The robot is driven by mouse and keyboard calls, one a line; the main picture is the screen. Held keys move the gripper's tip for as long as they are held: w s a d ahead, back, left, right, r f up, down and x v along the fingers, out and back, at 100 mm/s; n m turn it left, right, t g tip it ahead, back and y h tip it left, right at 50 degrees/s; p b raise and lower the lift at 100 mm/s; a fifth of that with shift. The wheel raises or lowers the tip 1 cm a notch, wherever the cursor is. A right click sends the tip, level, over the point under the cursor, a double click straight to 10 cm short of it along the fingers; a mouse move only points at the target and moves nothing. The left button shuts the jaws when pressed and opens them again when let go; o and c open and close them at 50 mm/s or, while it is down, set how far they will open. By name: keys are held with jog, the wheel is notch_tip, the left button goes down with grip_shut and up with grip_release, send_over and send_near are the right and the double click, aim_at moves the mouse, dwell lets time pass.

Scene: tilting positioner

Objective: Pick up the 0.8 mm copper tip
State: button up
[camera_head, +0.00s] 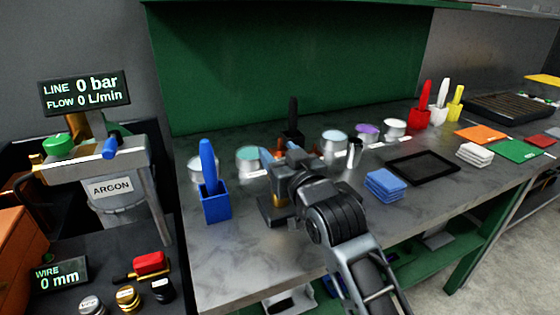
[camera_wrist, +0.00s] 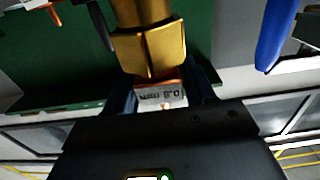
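In the wrist view, a white label (camera_wrist: 162,96) reading 0.8 mm, upside down, with a copper-coloured edge, sits between the two dark fingers of my gripper (camera_wrist: 163,88). The label's part looks like the copper tip; most of it is hidden. The fingers flank it closely, but I cannot tell whether they touch it. A large brass piece (camera_wrist: 150,45) adjoins it. In the head view my gripper (camera_head: 272,158) is above a small dark stand with a brass post (camera_head: 280,200) on the bench, and hides the tip.
A blue holder (camera_head: 215,204) with a blue-handled tool stands left of my gripper. Several lidded round tins, such as the teal one (camera_head: 248,159), stand behind and beside it. Blue cloths (camera_head: 385,184) and a black tray (camera_head: 423,167) lie to the right. The bench front left is clear.

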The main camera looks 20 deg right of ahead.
jog(key=c, duration=0.9)
jog(key=shift+c, duration=0.3)
jog(key=shift+r, duration=0.15)
